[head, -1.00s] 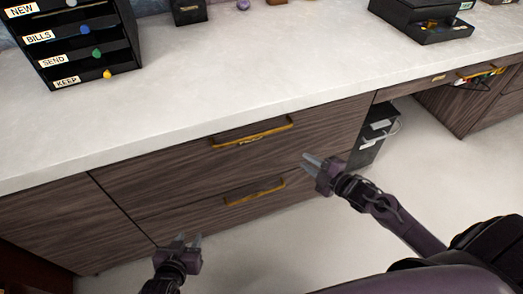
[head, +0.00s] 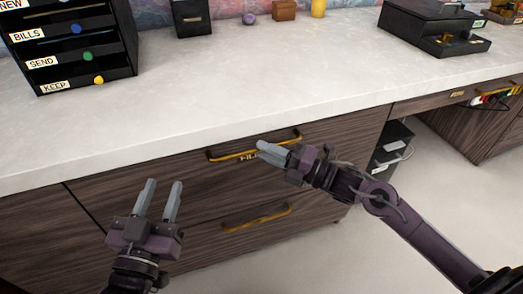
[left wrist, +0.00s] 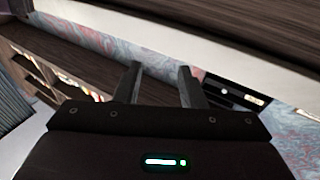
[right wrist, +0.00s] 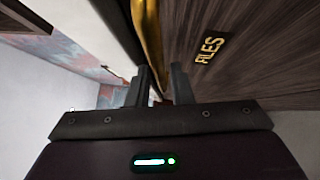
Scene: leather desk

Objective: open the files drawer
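The files drawer (head: 340,140) is the upper dark wood drawer under the white counter, and it looks closed. Its long brass handle (head: 225,155) runs along the top edge, and part of its label is hidden behind my right gripper (head: 266,150). In the right wrist view the gold FILES label (right wrist: 209,47) is clear, and the brass handle (right wrist: 149,35) runs down toward the gap between the fingers of my right gripper (right wrist: 158,75). These fingers are apart; I cannot tell whether they touch the handle. My left gripper (head: 162,184) is open and empty in front of the cabinet's left part.
A lower drawer with a brass handle (head: 257,217) sits beneath. The counter (head: 220,90) overhangs the drawer fronts. A black letter sorter (head: 75,50) stands at the counter's left. A dark box (head: 393,145) stands under the desk, right of the cabinet. Floor in front is clear.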

